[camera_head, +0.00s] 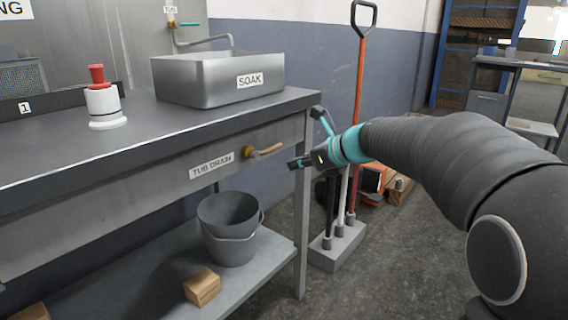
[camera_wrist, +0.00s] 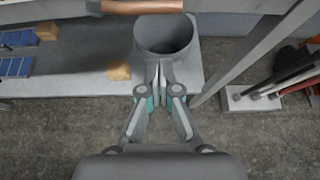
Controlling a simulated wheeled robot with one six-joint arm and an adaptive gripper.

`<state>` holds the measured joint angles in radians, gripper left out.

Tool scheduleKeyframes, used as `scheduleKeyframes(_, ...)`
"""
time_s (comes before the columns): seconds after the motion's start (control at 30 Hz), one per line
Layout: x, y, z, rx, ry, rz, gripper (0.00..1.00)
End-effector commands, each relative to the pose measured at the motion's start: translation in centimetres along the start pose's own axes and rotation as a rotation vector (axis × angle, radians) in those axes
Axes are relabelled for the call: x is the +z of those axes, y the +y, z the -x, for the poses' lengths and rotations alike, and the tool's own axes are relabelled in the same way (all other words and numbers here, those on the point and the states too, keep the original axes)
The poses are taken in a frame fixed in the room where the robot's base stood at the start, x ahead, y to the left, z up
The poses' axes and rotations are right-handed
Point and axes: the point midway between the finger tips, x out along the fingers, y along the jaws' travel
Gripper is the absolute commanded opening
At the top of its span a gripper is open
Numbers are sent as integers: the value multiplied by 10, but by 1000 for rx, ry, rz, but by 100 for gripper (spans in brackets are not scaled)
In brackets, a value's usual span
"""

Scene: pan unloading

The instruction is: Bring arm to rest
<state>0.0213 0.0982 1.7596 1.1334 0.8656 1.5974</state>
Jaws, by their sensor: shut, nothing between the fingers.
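My gripper (camera_head: 297,163) is at the end of my arm, in front of the bench near its right end, and holds nothing. In the wrist view its fingers (camera_wrist: 159,88) are together, with the grey bucket (camera_wrist: 165,35) beyond them on the lower shelf. The tub drain handle (camera_head: 265,151), with a brown grip, is on the bench front to the left of my gripper; they are apart. In the wrist view the brown grip (camera_wrist: 142,6) crosses the top edge.
The steel bench (camera_head: 160,140) carries a tub marked SOAK (camera_head: 215,80) and a white and red object (camera_head: 104,100). The bucket (camera_head: 228,230) and a small box (camera_head: 202,287) are on the lower shelf. Long-handled tools stand in a grey block (camera_head: 336,246) behind my gripper.

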Motion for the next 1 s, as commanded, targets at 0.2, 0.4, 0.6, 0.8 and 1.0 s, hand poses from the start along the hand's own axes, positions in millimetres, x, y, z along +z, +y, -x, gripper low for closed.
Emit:
scheduleKeyframes(0.2,0,0,36,1,1,-2,0)
scheduleKeyframes(0.4,-2,0,50,3,2,5,0)
scheduleKeyframes(0.6,-6,0,52,2,20,198,0)
scheduleKeyframes(0.8,-72,12,49,80,197,656,0)
scheduleKeyframes(1.0,-140,54,83,260,388,1201,0)
